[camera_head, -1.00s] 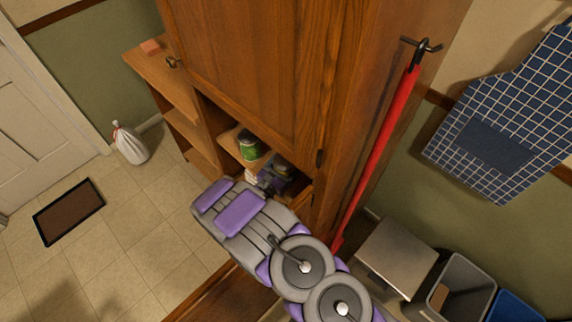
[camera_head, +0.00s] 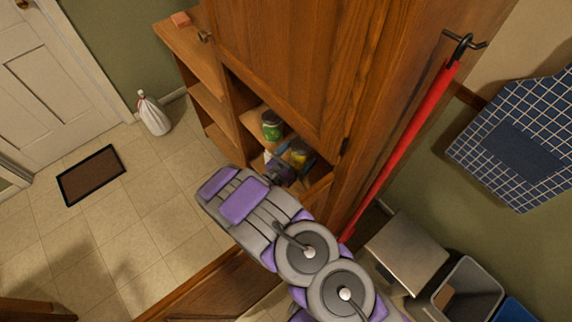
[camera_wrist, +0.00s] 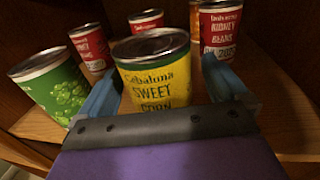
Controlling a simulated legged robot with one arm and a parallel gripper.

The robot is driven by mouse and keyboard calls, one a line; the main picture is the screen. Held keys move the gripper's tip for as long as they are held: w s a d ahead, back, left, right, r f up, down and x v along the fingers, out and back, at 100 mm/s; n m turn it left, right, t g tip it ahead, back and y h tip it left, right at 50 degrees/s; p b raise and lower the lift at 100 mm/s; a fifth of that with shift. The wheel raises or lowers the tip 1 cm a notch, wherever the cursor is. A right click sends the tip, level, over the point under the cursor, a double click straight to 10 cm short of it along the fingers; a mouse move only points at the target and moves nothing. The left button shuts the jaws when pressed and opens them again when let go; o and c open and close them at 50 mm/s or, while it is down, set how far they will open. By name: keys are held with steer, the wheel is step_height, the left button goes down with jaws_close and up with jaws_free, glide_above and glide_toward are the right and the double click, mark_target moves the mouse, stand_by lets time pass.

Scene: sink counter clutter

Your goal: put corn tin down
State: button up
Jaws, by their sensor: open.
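The corn tin (camera_wrist: 155,80), yellow with a "Sweet Corn" label and a grey lid, stands upright on the cupboard shelf in the wrist view. My gripper (camera_wrist: 160,68) is open, with one blue finger on each side of the tin. The purple and dark gripper body hides the tin's base, and I cannot tell whether the fingers touch it. In the head view the yellow corn tin (camera_head: 299,156) shows inside the open cupboard compartment, beside my gripper (camera_head: 284,172).
A green tin (camera_wrist: 55,88) stands left of the corn tin. Several red kidney bean tins (camera_wrist: 221,28) stand behind. The wooden shelf (camera_wrist: 285,110) is bare at right. The cupboard door (camera_head: 270,60) rises above the opening, and a red pole (camera_head: 405,150) hangs at its side.

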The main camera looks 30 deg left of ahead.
steer(key=s, duration=0.5)
steer(key=s+a+p, duration=0.1)
steer(key=s, duration=0.1)
steer(key=shift+s+r, duration=0.1)
steer(key=shift+s, duration=0.55)
steer(key=shift+a, duration=0.1)
